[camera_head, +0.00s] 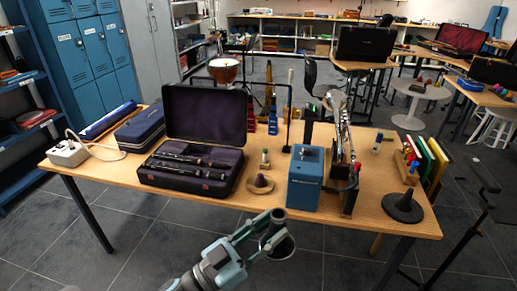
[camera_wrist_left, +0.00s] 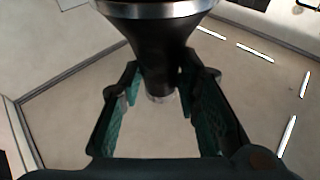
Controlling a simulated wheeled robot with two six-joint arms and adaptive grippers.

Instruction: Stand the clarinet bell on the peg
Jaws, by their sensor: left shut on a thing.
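The clarinet bell (camera_head: 280,247) is black with a silver ring at its wide end. My left gripper (camera_head: 266,228) is shut on it, in front of the table's near edge and apart from the table. In the left wrist view the gripper (camera_wrist_left: 165,105) has its fingers around the narrow part of the bell (camera_wrist_left: 155,40), with the ringed wide end away from the palm. A short dark cone peg (camera_head: 261,181) stands on a round wooden base near the table's front edge. A larger black cone (camera_head: 403,205) stands at the table's right; I cannot tell which is meant. My right gripper is not seen.
On the wooden table (camera_head: 118,176), an open case (camera_head: 190,180) with dark instrument parts is left of the small peg. A blue box (camera_head: 306,180) and an upright instrument on a stand (camera_head: 345,150) are right of it. The floor in front is clear.

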